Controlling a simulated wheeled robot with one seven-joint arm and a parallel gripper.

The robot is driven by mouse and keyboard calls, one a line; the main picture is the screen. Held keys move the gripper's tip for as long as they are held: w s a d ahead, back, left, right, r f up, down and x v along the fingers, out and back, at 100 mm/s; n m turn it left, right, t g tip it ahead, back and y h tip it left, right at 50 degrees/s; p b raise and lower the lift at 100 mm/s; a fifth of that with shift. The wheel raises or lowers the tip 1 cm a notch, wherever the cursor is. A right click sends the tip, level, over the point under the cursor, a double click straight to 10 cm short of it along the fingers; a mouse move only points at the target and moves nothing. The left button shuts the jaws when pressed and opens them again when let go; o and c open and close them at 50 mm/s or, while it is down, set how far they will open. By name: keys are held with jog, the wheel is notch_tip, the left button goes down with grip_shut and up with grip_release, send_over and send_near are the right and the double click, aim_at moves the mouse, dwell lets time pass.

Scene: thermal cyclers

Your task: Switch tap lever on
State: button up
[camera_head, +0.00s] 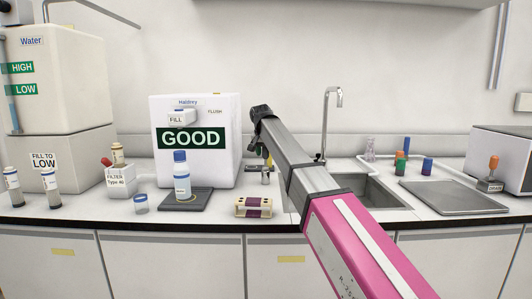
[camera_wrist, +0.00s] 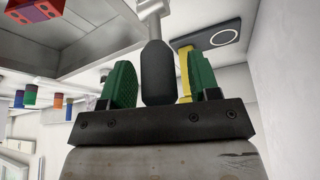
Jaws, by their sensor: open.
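The tall metal tap (camera_head: 325,125) stands behind the sink, its spout curving right; its base is partly hidden behind my arm. In the wrist view my gripper (camera_wrist: 160,78) is open, with green fingers apart. A dark rounded handle (camera_wrist: 158,72) on a metal stem shows between the fingers, with gaps on both sides. I cannot tell whether this is the tap lever. A yellow strip shows by the right finger.
The sink (camera_head: 375,192) is right of my arm. A bottle (camera_head: 182,180) stands on a dark pad (camera_head: 200,203), left of my gripper. A small rack (camera_head: 253,208) lies near the counter's front edge. Coloured bottles (camera_head: 400,166) stand right of the tap.

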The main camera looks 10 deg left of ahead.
aim_at(267, 157)
grip_shut()
jog(key=s+t, duration=0.2)
jog(key=s+d+t+y, duration=0.1)
jog(key=t, duration=0.1)
jog(key=shift+s+f, duration=0.1)
jog(key=shift+f, duration=0.15)
jog(key=shift+s+d+f+m+t+y, duration=0.1)
jog(key=shift+s+f+m+t+y, duration=0.2)
jog(key=shift+t, duration=0.5)
jog(key=shift+s+f+n+t+h, duration=0.15)
jog(key=shift+s+t, duration=0.3)
jog(key=shift+t, duration=0.35)
jog(key=shift+s+d+f+m+t+y, duration=0.1)
jog(key=shift+s+f+m+t+y, duration=0.2)
jog(key=shift+t, duration=0.5)
jog(key=shift+r, duration=0.1)
grip_release()
